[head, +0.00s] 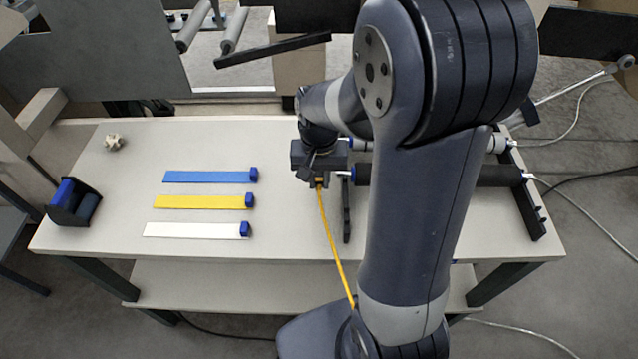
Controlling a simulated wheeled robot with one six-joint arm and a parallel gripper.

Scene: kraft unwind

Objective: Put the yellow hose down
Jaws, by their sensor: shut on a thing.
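The yellow hose (333,242) is a thin yellow line in the head view. My gripper is shut on the hose's upper end, above the right half of the table (270,247), beside a black rack. The fingertips are small and partly dark in this view. I cannot tell how high the gripper is above the table top.
Blue (207,177), yellow (200,202) and white (192,230) strips with blue end blocks lie left of my gripper. A black roller (445,175) rests on the rack (530,205) at right. A black holder (75,203) stands at far left. The table's front left is clear.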

